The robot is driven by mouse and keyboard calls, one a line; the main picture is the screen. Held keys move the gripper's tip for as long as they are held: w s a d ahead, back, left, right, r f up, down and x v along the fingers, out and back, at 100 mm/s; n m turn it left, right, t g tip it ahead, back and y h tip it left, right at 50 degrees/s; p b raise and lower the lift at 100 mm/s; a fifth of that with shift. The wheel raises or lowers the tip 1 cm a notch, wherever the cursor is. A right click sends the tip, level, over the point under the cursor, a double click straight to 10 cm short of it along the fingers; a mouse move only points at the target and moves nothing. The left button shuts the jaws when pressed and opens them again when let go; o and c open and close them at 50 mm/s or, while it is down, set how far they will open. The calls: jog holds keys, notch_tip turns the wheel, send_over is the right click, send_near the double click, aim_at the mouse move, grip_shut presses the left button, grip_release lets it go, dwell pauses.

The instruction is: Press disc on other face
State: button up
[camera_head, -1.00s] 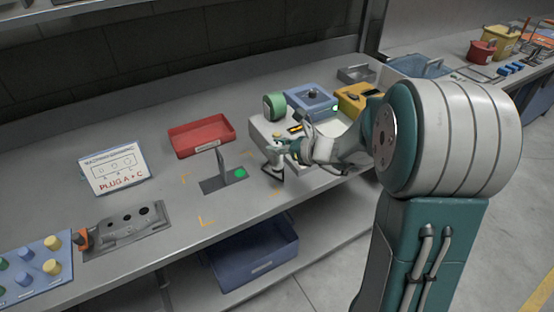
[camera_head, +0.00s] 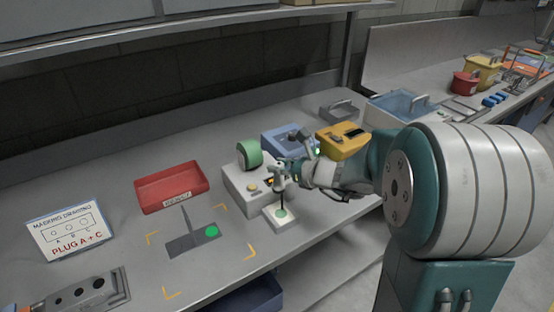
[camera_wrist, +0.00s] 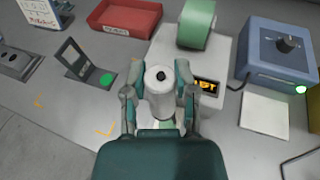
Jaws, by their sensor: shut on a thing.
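A dark angle bracket (camera_head: 182,244) lies on the bench between yellow corner marks, with an upright plate and a flat plate. A green disc (camera_head: 212,231) is on its flat plate; the bracket (camera_wrist: 75,57) and this disc (camera_wrist: 106,80) also show in the wrist view. My gripper (camera_wrist: 160,93) is shut around a pale cylindrical tool (camera_wrist: 160,80) with a black top. In the head view the tool points down over a small white pad (camera_head: 273,224) with a pale green disc (camera_head: 281,212). Contact between tip and disc cannot be told.
A white box (camera_head: 236,185) with a green roll (camera_head: 250,154) and lit display stands behind the pad. A blue box (camera_head: 283,142) and yellow box (camera_head: 342,143) are near my arm. A red tray (camera_head: 172,188) is behind the bracket. Bench around the bracket is mostly clear.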

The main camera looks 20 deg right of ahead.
aim_at(282, 192)
jog(key=shift+d+f, duration=0.7)
jog(key=shift+f, duration=0.15)
jog(key=shift+d+f, duration=0.1)
jog(key=shift+f, duration=0.3)
jog(key=shift+a+f, duration=0.35)
jog(key=shift+f, duration=0.55)
jog(key=shift+a+f, duration=0.35)
jog(key=shift+f, duration=0.5)
jog(key=shift+d+f, duration=0.2)
jog(key=shift+f, duration=0.3)
jog(key=shift+d+f, duration=0.2)
jog(key=shift+f, duration=0.85)
jog(key=shift+a+f, duration=0.2)
jog(key=shift+d, duration=0.15)
jog(key=shift+f, duration=0.15)
